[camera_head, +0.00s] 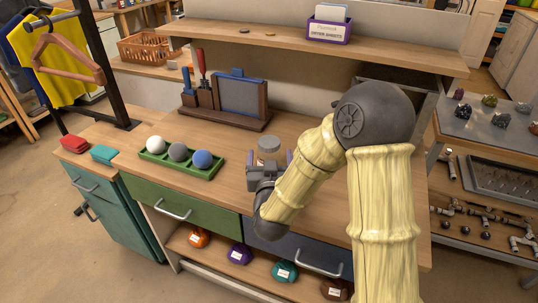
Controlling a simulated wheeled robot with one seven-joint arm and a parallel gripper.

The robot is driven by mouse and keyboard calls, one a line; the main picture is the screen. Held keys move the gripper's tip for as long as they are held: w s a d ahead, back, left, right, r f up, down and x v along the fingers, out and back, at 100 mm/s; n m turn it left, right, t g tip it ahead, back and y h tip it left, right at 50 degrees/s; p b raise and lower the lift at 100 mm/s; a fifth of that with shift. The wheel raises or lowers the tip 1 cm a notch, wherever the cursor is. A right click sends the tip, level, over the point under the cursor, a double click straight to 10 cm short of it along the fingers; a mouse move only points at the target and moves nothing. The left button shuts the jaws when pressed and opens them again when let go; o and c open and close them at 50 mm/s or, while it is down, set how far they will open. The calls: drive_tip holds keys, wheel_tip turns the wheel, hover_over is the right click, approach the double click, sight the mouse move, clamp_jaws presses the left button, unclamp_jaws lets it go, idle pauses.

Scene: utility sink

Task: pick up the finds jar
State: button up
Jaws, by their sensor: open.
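A small jar with a grey round lid (268,145) stands on the wooden counter near its middle. It looks like the finds jar, though I see no label on it. My gripper (269,160) is open, with its two purple-tipped fingers on the left and right sides of the jar, as seen from my head camera. My gripper's body hides the lower part of the jar. I cannot tell whether the fingers touch it.
A green tray (217,175) with three balls lies left of my gripper. A dark wooden rack (262,120) stands behind the jar. A shelf (300,45) with a purple card box (329,30) runs above the back.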

sight(269, 149)
drive_tip(key=shift+w, duration=0.9)
drive_tip(key=shift+w, duration=0.1)
drive_tip(key=w, duration=0.1)
drive_tip(key=w+p, duration=0.1)
drive_tip(key=w, duration=0.3)
drive_tip(key=shift+a+f+p, duration=0.25)
drive_tip(key=shift+p, duration=0.15)
drive_tip(key=c, duration=1.6)
